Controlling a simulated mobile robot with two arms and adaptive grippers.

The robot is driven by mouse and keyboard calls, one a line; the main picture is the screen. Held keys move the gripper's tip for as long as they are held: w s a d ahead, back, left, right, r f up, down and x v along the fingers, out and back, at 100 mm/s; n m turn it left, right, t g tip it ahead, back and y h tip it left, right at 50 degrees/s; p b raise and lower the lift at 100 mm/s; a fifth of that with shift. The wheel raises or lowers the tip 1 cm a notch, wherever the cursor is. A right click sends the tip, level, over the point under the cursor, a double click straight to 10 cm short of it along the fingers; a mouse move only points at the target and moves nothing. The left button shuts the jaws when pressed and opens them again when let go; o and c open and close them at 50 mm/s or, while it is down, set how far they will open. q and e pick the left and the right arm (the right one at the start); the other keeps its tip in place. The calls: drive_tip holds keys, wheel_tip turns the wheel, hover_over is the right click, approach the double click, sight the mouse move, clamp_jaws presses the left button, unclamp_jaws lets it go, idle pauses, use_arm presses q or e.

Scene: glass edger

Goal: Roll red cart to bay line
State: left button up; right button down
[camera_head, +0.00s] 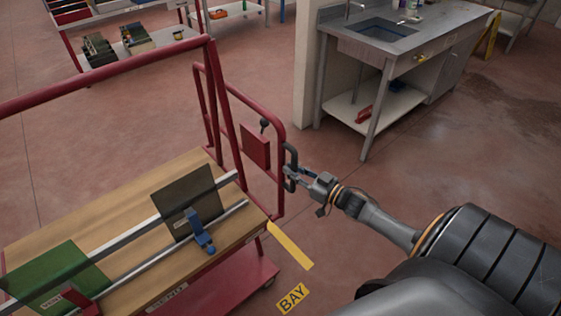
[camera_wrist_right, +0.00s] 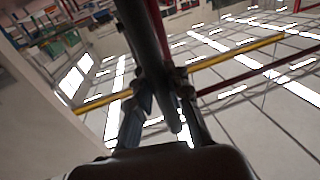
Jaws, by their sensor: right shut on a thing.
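The red cart (camera_head: 225,284) stands at the left in the head view, with a wooden deck and a red tube frame. A dark upright handle (camera_head: 290,158) is on its right end; a dark bar (camera_wrist_right: 150,45) runs between the fingers in the right wrist view. My right gripper (camera_head: 291,177) is shut on this handle. A yellow line (camera_head: 290,246) lies on the floor just right of the cart's near corner, beside a yellow BAY label (camera_head: 293,298). The line's far end meets the cart's edge in the picture. My left gripper is out of view.
The deck carries a dark panel (camera_head: 176,196), a green panel (camera_head: 62,272), metal rails and a blue clamp (camera_head: 200,232). A steel sink bench (camera_head: 440,48) and a pale post (camera_head: 306,70) stand behind. Red floor is open between the cart and bench.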

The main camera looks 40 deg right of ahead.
drive_tip(key=d+b, duration=0.7)
drive_tip(key=d, duration=0.7)
drive_tip(key=shift+w+d+f, duration=0.15)
drive_tip(key=shift+d, duration=0.1)
drive_tip(key=c, duration=1.7)
unclamp_jaws()
drive_tip(key=o, duration=0.4)
drive_tip(key=shift+d, duration=0.1)
drive_tip(key=shift+o, duration=0.2)
drive_tip(key=shift+s, duration=0.2)
